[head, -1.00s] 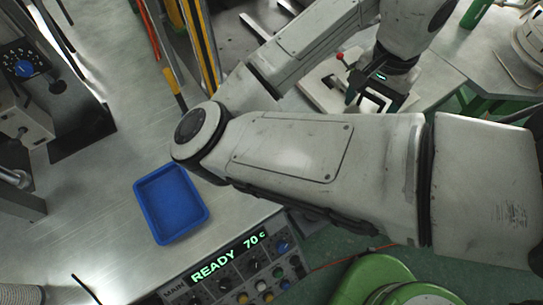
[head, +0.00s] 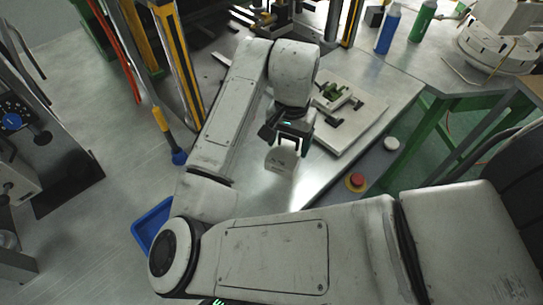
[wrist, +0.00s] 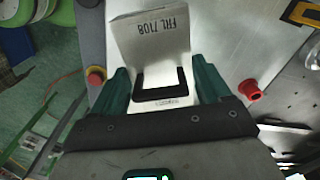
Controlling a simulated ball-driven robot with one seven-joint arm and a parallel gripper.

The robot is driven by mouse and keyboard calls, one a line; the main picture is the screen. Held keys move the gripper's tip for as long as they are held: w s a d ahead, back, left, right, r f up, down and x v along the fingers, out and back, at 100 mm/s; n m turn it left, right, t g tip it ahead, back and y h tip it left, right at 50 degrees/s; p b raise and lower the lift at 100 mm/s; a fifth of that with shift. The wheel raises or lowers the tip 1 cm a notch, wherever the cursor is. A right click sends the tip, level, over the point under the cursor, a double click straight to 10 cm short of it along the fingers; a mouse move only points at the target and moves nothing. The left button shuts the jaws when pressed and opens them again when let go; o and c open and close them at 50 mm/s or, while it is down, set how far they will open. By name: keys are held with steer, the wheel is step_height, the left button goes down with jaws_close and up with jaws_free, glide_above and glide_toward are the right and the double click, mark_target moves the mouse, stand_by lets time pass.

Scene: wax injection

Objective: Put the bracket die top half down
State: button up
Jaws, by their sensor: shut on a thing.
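The bracket die top half (head: 281,160) is a pale metal block. In the wrist view the die half (wrist: 152,36) shows dark lettering and a dark U-shaped outline. My gripper (head: 287,138) is shut on it. In the wrist view a green finger of my gripper (wrist: 162,82) lies on each side of the block. The die half hangs below the gripper over a bright, bare part of the bench (head: 262,188). I cannot tell whether its lower edge touches the bench.
A cream plate (head: 362,128) with dark clamps and a green piece lies right of the gripper. A red button (head: 355,181) and a white knob (head: 391,144) sit near the bench edge. A blue tray (head: 148,222) is partly behind my arm. Bottles (head: 388,32) stand at the back.

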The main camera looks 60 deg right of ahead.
mark_target(271, 151)
steer(key=w+f, duration=0.1)
steer(key=f, duration=0.1)
steer(key=w+f, duration=0.1)
steer(key=w, duration=0.1)
steer(key=w+f, duration=0.1)
steer(key=f, duration=0.1)
steer(key=shift+w+a+f+p, duration=0.15)
steer(key=shift+a+f+p, duration=0.15)
steer(key=shift+a, duration=0.1)
steer(key=shift+f, duration=1.4)
steer(key=shift+f, duration=0.15)
steer(key=o, duration=1.6)
step_height(271, 151, up, 12)
steer(key=shift+r+b, duration=0.15)
steer(key=shift+b, duration=0.15)
